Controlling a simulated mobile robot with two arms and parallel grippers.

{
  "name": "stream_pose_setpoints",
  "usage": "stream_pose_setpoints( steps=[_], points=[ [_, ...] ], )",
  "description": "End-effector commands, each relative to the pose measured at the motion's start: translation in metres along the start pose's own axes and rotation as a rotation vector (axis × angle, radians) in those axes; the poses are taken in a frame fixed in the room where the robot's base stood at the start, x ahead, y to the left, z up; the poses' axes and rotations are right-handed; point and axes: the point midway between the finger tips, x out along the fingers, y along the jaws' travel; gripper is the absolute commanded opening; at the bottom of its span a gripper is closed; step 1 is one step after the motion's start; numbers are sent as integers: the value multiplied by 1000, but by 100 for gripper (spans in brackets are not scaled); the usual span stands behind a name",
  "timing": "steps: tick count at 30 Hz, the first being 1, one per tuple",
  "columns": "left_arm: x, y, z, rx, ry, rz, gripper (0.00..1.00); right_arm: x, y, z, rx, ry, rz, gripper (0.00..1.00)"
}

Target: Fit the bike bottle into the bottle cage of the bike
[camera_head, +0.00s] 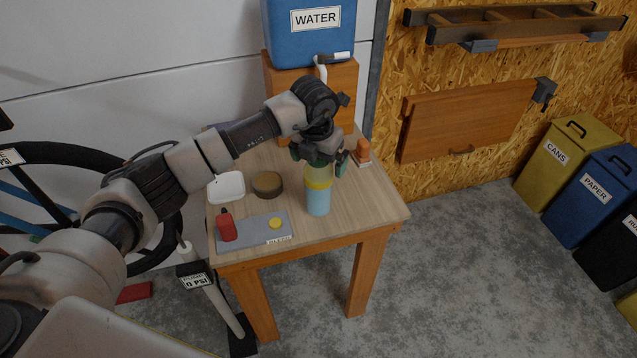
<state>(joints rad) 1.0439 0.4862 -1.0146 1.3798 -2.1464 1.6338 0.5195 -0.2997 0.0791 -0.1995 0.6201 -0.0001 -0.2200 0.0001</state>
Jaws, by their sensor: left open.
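The bike bottle (318,203) stands upright on the small wooden table, light blue with a yellow band near its top. My left gripper (320,161) is open and points down at the bottle's top. Its fingers overlap the upper end of the bottle in the picture; I cannot tell whether they touch it. The bike shows only in part at the left edge, with a black tyre (70,150) and a blue frame tube (22,196). My left arm covers much of it, and I cannot make out the bottle cage. My right gripper is not in view.
The table (375,213) also holds a grey mat (252,236) with a red bottle (227,227) and yellow disc, a white dish (226,187), a round tin (267,185) and an orange item (363,150). A blue water container (308,40) stands behind. A pump (215,300) stands left of the table.

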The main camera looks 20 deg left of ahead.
Motion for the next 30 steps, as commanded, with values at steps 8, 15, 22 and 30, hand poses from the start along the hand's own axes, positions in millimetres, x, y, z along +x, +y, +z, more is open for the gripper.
stream_pose_setpoints(
  steps=[8, 15, 22, 30],
  points=[
    [0, 0, 0, 0, 0, 0, 72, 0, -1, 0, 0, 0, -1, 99],
    [0, 0, 0, 0, 0, 0, 35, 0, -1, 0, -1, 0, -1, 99],
    [-1, 0, 0, 0, -1, 0, 20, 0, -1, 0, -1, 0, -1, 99],
    [-8, 0, 2, 0, -3, 1, 20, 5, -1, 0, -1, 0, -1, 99]
  ],
)
